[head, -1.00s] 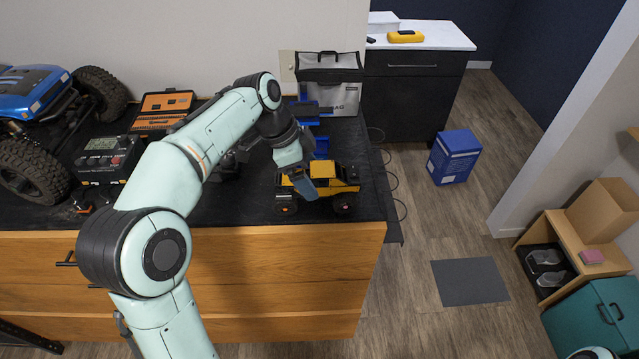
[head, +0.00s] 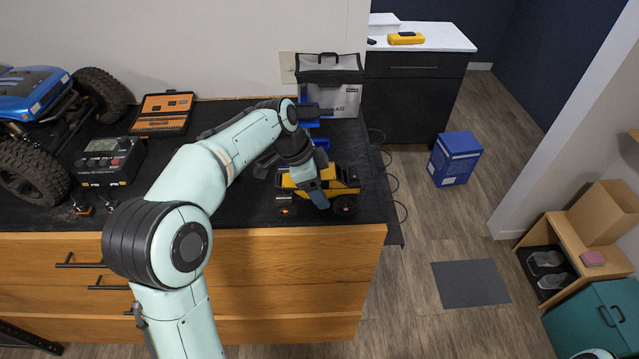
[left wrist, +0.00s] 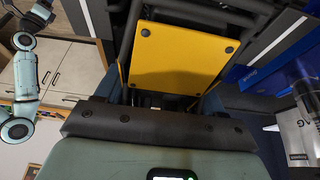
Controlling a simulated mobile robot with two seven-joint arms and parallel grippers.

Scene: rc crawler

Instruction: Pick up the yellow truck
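The yellow truck (head: 341,182) stands on its black wheels on the dark mat near the right front corner of the workbench. My left gripper (head: 313,188) reaches down over its middle from above. One blue-grey finger shows on the near side of the truck; the other is hidden behind it. In the left wrist view a flat yellow panel of the truck (left wrist: 180,55) with dark screws lies between my spread fingers. The fingers look open around it, and I cannot tell whether they touch it. My right gripper is not in view.
A blue stand and a grey bag (head: 345,98) are just behind the truck. A blue crawler (head: 35,95), a charger (head: 108,160) and an orange-black case (head: 163,113) are on the left. The bench (head: 270,245) ends close to the truck's right.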

